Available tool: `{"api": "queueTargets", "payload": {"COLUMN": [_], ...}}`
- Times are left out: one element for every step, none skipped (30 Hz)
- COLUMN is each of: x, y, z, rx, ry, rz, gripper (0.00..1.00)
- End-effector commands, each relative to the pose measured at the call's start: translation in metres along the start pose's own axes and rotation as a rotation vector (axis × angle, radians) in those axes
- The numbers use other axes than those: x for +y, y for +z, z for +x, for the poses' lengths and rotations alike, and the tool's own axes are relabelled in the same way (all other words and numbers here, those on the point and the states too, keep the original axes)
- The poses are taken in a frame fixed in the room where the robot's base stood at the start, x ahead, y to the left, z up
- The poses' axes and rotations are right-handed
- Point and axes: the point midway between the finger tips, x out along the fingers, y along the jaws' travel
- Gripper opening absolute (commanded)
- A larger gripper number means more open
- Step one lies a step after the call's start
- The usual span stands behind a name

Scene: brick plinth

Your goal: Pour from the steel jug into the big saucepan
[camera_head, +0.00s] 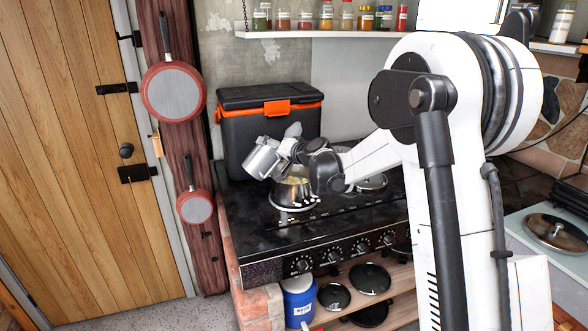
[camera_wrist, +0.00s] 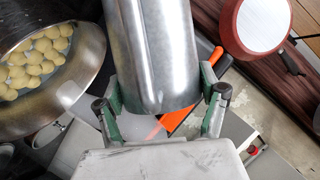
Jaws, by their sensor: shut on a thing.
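The steel jug (camera_head: 262,160) is held up and tilted in my gripper (camera_head: 289,147), above and to the left of the big saucepan (camera_head: 292,196). The saucepan is a steel pan on the black cooker, with pale yellow round pieces inside. In the wrist view the jug (camera_wrist: 150,45) lies between the two green-and-grey fingers of my gripper (camera_wrist: 162,104), which is shut on it. The saucepan (camera_wrist: 84,88) shows at the left of the wrist view, apart from the jug. The inside of the jug is hidden, and I see no stream from it.
A black box with orange latches (camera_head: 268,112) stands behind the saucepan. A lidded pan (camera_head: 371,184) is to its right on the cooker (camera_head: 330,228). Red pans (camera_head: 173,92) hang at the left. A jar shelf (camera_head: 330,34) runs above.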

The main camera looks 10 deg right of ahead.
Motion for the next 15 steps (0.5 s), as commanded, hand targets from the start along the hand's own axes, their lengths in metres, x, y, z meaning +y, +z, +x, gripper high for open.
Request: {"api": "queueTargets", "payload": {"x": [0.0006, 0.0009, 0.0012, 0.0015, 0.0017, 0.0021, 0.0024, 0.0026, 0.0029, 0.0030, 0.0032, 0.0034, 0.0036, 0.0039, 0.0042], "y": [-0.0004, -0.0004, -0.0004, -0.0004, -0.0004, -0.0003, -0.0003, -0.0003, -0.0001, 0.0000, 0.0001, 0.0002, 0.0003, 0.0004, 0.0006], "z": [-0.0001, -0.0001, -0.0001, -0.0001, -0.0001, -0.0002, -0.0002, -0.0002, -0.0001, -0.0001, -0.0001, 0.0000, 0.0001, 0.0001, 0.0002], "rx": [0.001, 0.001, 0.001, 0.001, 0.001, 0.000, 0.000, 0.000, 0.000, 0.000, 0.000, 0.000, 0.000, 0.000, 0.000], "ry": [-0.002, -0.004, -0.007, -0.008, -0.010, -0.012, -0.013, -0.015, -0.017, -0.019, -0.020, -0.022, -0.024, -0.025, -0.027], "rz": [0.007, 0.011, 0.016, 0.020, 0.024, 0.028, 0.032, 0.035, 0.040, 0.044, 0.048, 0.053, 0.057, 0.061, 0.065], "gripper": [0.18, 0.18, 0.18, 0.18, 0.18, 0.18, 0.18, 0.18, 0.18, 0.18, 0.18, 0.18, 0.18, 0.18, 0.18]}}
